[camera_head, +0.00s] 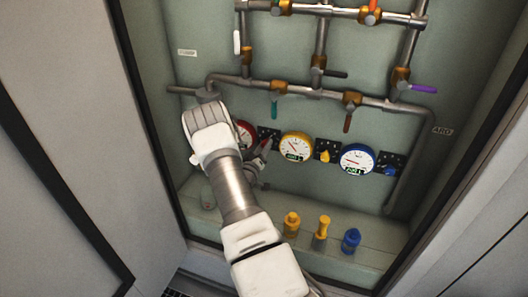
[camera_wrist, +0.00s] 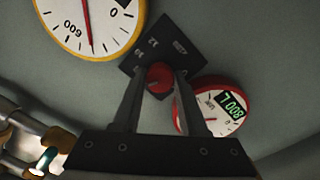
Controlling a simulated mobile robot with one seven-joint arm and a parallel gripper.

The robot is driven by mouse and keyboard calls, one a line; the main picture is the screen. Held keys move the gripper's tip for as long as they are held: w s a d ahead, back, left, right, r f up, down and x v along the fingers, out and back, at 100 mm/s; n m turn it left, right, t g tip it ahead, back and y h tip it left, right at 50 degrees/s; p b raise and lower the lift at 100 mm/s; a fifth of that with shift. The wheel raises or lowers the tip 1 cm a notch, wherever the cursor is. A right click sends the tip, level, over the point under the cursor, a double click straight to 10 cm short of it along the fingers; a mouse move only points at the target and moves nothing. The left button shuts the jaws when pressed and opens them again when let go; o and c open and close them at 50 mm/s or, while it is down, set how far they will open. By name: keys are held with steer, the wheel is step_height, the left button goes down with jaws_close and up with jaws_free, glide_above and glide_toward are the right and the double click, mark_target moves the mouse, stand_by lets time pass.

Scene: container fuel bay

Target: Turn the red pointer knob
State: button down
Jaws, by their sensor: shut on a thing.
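The red pointer knob (camera_wrist: 159,77) sits on a dark, tilted scale plate (camera_wrist: 153,45) on the back wall. In the wrist view my gripper (camera_wrist: 160,80) is shut on the knob, with one finger on each side. In the head view my gripper (camera_head: 262,150) reaches the wall beside the red-rimmed gauge (camera_head: 243,134), and the arm hides part of that gauge. The knob itself is mostly hidden there. The red-rimmed gauge also shows in the wrist view, right of the knob, partly behind a finger.
A yellow-rimmed gauge (camera_head: 296,146) with a yellow knob (camera_head: 325,156) and a blue-rimmed gauge (camera_head: 357,159) with a blue knob (camera_head: 390,170) are to the right. Pipes with coloured valve levers run above. Yellow bottles (camera_head: 321,232) and a blue bottle (camera_head: 350,240) stand on the ledge below.

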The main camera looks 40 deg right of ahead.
steer(key=m+b, duration=0.9)
steer(key=b, duration=0.5)
steer(key=shift+f+b, duration=0.2)
steer(key=shift+b, duration=0.15)
steer(key=shift+r+m+b, duration=0.2)
steer(key=shift+m+b, duration=0.3)
steer(key=shift+b, duration=0.15)
steer(key=shift+c, duration=2.3)
jaws_free()
